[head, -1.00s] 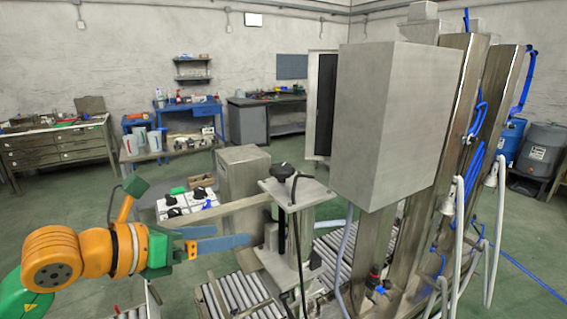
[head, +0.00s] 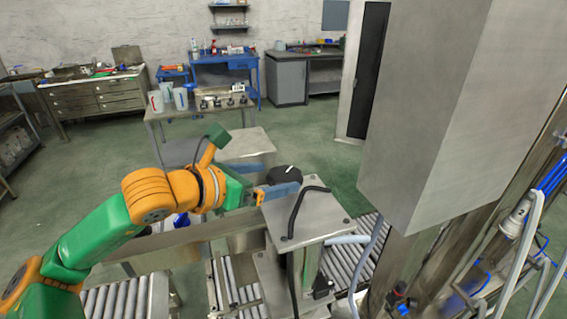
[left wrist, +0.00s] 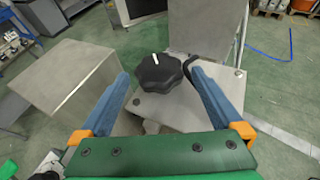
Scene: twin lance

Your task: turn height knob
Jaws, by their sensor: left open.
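The height knob is a black lobed knob (head: 286,175) with a white mark, on top of a grey metal plate (head: 325,222). In the left wrist view the knob (left wrist: 158,72) lies between and a little beyond the two blue fingers. My left gripper (head: 272,180) is open, with its blue fingers at the knob in the head view. I cannot tell whether either finger touches it. The near finger hides part of the knob's front in the head view. My right gripper is not in view.
A large grey metal box (head: 425,110) stands just right of the plate. A black cable (head: 300,208) arches over the plate. Roller conveyors (head: 350,262) lie below. A metal cabinet (left wrist: 65,80) stands left of the knob in the left wrist view.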

